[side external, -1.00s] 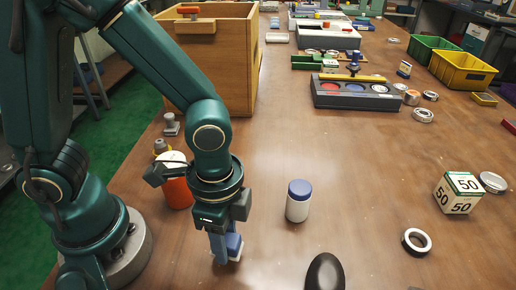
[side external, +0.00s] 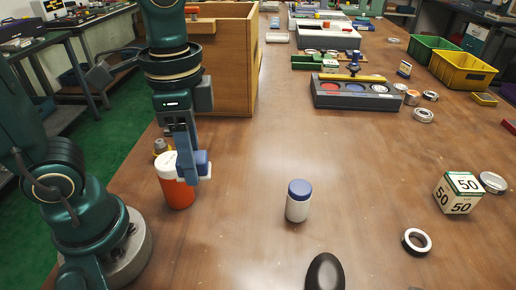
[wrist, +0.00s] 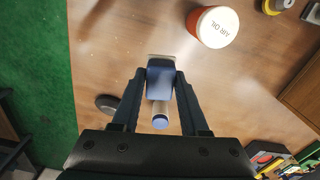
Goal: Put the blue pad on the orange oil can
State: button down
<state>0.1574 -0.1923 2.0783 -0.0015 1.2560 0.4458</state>
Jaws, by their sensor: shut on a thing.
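The blue pad (side external: 203,161), a blue block with a pale base, is held between the fingers of my gripper (side external: 189,172). In the wrist view the pad (wrist: 160,82) sits between both fingertips. The orange oil can (side external: 178,193) has a white lid and stands upright on the table, partly hidden behind my fingers in the side view. In the wrist view the can (wrist: 213,27), lettered "AIR OIL" on its lid, is up and right of the pad and apart from it in the picture. The pad is held off the table, near the can's lid height.
A white jar with a blue lid (side external: 298,201) stands right of my gripper. A wooden box (side external: 227,65) is behind the can. A dark rounded object (side external: 325,272) lies at the front. A cube marked 50 (side external: 458,193) and a ring (side external: 416,241) are at the right.

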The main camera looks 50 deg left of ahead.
aim_at(170, 160)
jog(key=a+r+n, duration=0.5)
jog(key=a+n, duration=0.2)
jog(key=a, duration=0.3)
jog(key=shift+s+f, duration=0.15)
jog(key=shift+f, duration=4.1)
jog(key=shift+f, duration=0.15)
jog(key=shift+c, duration=2.1)
grip_release()
